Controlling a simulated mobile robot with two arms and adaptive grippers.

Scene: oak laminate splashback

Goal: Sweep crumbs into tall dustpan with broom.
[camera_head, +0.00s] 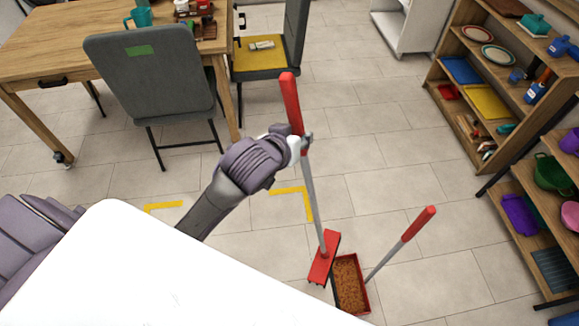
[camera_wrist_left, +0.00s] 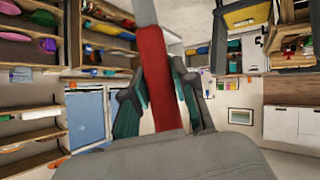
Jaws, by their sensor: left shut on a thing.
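The broom has a red grip, a grey shaft and a red head (camera_head: 324,260) low on the floor. My left gripper (camera_head: 304,143) is shut on the broom's handle, just below or at the lower end of the red grip. In the left wrist view the red grip (camera_wrist_left: 155,75) runs between the two fingers (camera_wrist_left: 158,100). The tall dustpan (camera_head: 365,290) is a red pan with a grey shaft and red handle leaning up to the right. Brown crumbs (camera_head: 348,280) lie inside the pan. The broom head is right beside the pan's left edge. My right gripper is not in view.
Yellow corner marks (camera_head: 300,191) lie on the tiled floor left of the broom. A grey chair (camera_head: 150,75) and a wooden table (camera_head: 50,45) stand at the upper left. Shelves (camera_head: 500,65) line the right side. A white surface (camera_head: 150,270) fills the lower left.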

